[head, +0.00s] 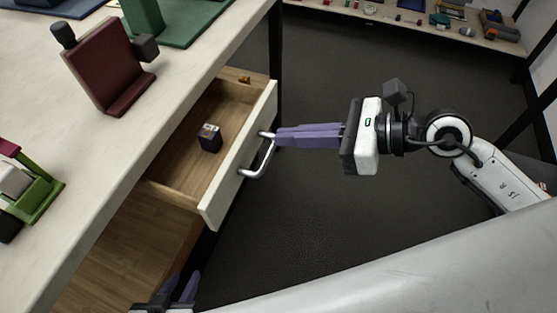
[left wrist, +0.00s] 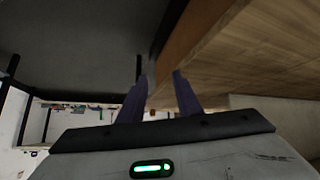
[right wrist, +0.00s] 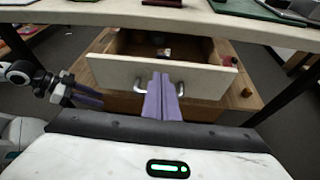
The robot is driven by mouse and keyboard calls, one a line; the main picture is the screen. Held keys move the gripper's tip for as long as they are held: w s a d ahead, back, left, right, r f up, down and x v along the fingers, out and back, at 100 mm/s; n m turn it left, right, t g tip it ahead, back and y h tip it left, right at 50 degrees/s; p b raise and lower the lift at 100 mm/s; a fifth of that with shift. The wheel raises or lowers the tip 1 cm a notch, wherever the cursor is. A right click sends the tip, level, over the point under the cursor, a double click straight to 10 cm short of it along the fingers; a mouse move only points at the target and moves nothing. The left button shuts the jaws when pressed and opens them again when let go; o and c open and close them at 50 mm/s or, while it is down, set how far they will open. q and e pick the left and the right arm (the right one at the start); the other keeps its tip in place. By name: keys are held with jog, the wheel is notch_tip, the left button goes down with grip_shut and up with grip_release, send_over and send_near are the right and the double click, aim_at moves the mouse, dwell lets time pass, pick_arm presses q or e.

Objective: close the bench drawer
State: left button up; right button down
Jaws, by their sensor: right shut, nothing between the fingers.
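The bench drawer (head: 240,160) is pulled open, its cream front standing out from under the bench top. It also shows in the right wrist view (right wrist: 120,72), with a silver bar handle (head: 262,160). My right gripper (head: 277,137) is shut and empty, its purple fingertips at the handle's far end in the head view. In the right wrist view its fingers (right wrist: 163,80) overlap the handle's middle; I cannot tell whether they touch. My left gripper (head: 180,287) is open and empty, low at the front; its parted fingers show in the left wrist view (left wrist: 158,88).
A small dark box (head: 210,138) and a small brownish piece (head: 244,79) lie inside the drawer. A dark red stand (head: 108,75) and a green holder (head: 38,195) stand on the bench top (head: 110,140). Dark floor (head: 310,200) is clear beside the drawer.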

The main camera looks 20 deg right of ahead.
jog(key=s+d+f+t+y+b, duration=0.1)
jog(key=s+d+f+b, duration=0.15)
jog(key=d, duration=0.35)
jog(key=s+d+f+t+b, duration=0.1)
jog(key=s+d+f+b, duration=0.1)
jog(key=s+d+b, duration=0.25)
jog(key=p+x, duration=0.2)
jog(key=x, duration=1.1)
jog(key=shift+w, duration=0.5)
jog(key=shift+p, duration=0.3)
